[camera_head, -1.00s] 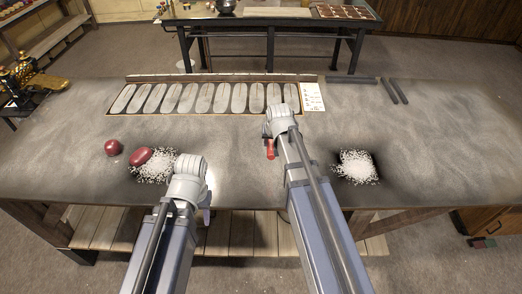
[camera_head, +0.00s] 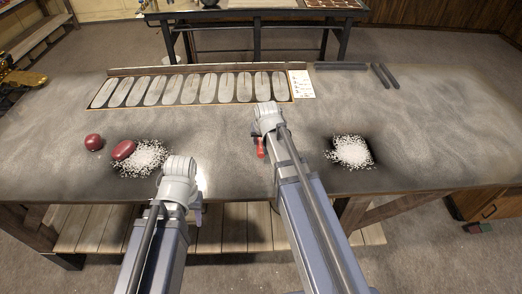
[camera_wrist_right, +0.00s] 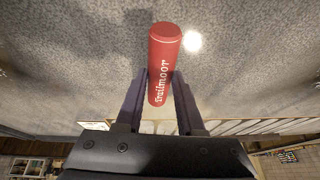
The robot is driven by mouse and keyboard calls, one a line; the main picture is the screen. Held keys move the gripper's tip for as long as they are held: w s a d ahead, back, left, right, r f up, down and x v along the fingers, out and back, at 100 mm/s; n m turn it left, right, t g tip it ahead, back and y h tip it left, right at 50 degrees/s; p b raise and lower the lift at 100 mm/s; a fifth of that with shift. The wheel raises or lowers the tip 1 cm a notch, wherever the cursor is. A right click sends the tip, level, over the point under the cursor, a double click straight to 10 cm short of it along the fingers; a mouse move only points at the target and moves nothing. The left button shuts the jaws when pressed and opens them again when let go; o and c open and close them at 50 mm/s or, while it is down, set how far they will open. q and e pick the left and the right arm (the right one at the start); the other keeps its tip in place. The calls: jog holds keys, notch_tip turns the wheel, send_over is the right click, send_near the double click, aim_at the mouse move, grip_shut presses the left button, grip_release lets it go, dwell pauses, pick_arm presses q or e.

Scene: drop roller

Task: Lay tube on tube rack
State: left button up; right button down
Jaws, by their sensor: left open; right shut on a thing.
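A red tube (camera_wrist_right: 163,60) with white lettering is clamped between the two fingers of my right gripper (camera_wrist_right: 160,84) in the right wrist view. In the head view the tube (camera_head: 260,147) shows as a small red piece beside my right wrist, over the middle of the table. A long rack-like tray (camera_head: 292,88) with a row of several pale oval slots lies at the back of the table, beyond my right gripper. My left gripper (camera_head: 198,212) is open, low over the front edge; its fingers are mostly hidden by the wrist.
Two dark red rounded objects (camera_head: 93,142) lie at the left, one touching a white granular patch (camera_head: 142,157). Another white patch (camera_head: 351,152) is at the right. A white card (camera_head: 301,83) and dark bars (camera_head: 342,66) lie at the back. The middle of the table (camera_head: 205,130) is clear.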

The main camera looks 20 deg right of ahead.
aim_at(261, 147)
notch_tip(261, 147, down, 4)
jog(key=b, duration=0.3)
jog(key=shift+r, duration=0.25)
jog(key=c, duration=1)
grip_release()
jog(key=shift+f+b, duration=0.2)
jog(key=shift+b, duration=0.1)
jog(key=o, duration=0.5)
jog(key=shift+r, duration=0.15)
